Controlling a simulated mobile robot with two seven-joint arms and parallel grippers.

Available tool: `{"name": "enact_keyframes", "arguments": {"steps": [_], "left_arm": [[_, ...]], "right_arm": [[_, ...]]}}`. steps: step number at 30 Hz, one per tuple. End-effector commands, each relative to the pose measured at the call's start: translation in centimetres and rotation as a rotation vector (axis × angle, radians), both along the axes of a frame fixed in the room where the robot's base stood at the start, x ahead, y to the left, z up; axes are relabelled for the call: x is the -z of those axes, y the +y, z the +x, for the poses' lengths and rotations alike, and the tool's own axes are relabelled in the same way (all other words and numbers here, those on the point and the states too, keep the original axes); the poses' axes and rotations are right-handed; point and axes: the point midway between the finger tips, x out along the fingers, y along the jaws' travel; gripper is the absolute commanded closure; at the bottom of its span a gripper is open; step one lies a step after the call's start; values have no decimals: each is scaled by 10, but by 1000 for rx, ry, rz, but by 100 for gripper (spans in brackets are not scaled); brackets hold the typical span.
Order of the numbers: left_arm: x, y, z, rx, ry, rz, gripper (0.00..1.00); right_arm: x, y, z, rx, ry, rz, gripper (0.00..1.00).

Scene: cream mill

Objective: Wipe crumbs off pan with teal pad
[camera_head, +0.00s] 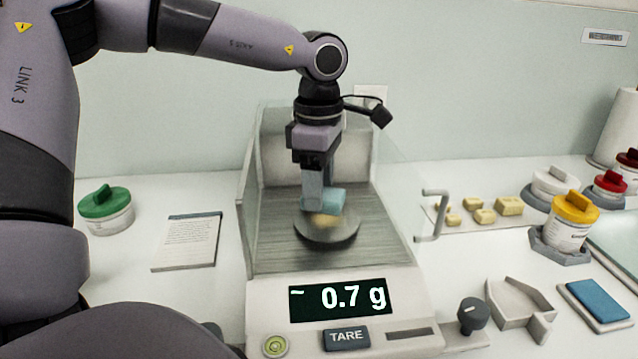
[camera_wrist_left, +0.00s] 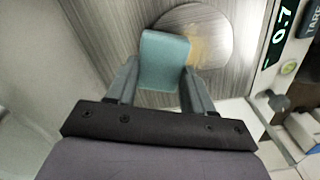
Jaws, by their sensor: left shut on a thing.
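The teal pad (camera_head: 332,197) is held between the fingers of my left gripper (camera_head: 317,190), which is shut on it. In the left wrist view the pad (camera_wrist_left: 164,60) sits between the two fingertips (camera_wrist_left: 160,82), over the left part of the round pan (camera_wrist_left: 216,22). Tan crumbs (camera_head: 324,220) lie on the pan (camera_head: 342,236), beside the pad; they also show in the left wrist view (camera_wrist_left: 198,46). I cannot tell whether the pad touches the pan. The scale display (camera_head: 338,299) reads -0.7 g. My right gripper is not in view.
The scale's clear shield (camera_head: 385,150) stands around the pan, with a handle (camera_head: 431,215) at right. A notepad (camera_head: 187,242) and green-lidded jar (camera_head: 107,210) are at left. Yellowish blocks (camera_head: 480,214), a yellow-lidded jar (camera_head: 571,222), an angular tray (camera_head: 520,310) and a blue pad (camera_head: 598,299) are at right.

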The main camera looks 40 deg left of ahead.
Motion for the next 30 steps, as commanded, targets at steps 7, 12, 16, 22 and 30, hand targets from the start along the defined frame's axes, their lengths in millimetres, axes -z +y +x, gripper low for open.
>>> {"name": "enact_keyframes", "arguments": {"steps": [7, 12, 16, 22, 30], "left_arm": [[-23, 0, 0, 0, -3, 1, 73], [-41, 0, 0, 1, -3, 1, 73], [-54, 0, 0, 1, -3, 1, 73], [-61, 0, 0, 1, -1, 2, 73], [-62, 0, 0, 0, -2, 1, 73]], "right_arm": [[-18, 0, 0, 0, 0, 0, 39], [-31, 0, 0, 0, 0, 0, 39], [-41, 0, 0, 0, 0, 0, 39], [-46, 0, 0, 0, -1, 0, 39], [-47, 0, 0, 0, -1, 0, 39]]}}
